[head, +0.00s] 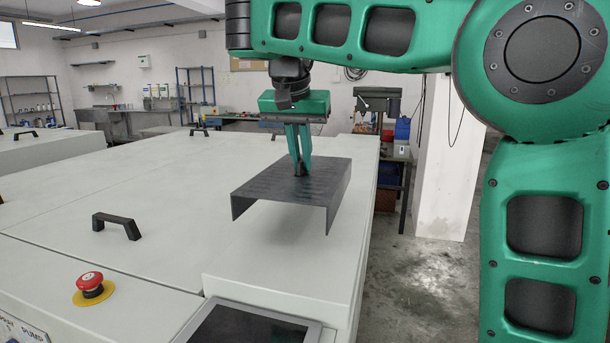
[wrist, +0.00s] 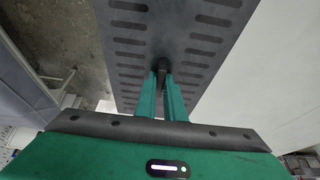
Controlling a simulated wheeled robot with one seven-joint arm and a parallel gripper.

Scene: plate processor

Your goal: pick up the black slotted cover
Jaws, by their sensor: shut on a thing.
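The black slotted cover (head: 270,191) is a dark sheet with bent-down side edges, over the right part of the white machine top in the head view. In the wrist view the cover (wrist: 205,38) shows rows of slots on both sides of a small black knob (wrist: 162,65). My gripper (head: 301,172) points down at the middle of the cover, and its green fingers are shut on the knob. The fingers also show in the wrist view (wrist: 163,78). The cover's near edge appears raised above the machine top; the contact under its far side is hidden.
The white machine top (head: 130,200) is broad and mostly clear. A black handle (head: 117,223), a red emergency button (head: 90,283) and a dark screen (head: 250,325) are on its near side. A white pillar (head: 447,160) stands to the right, beyond open floor.

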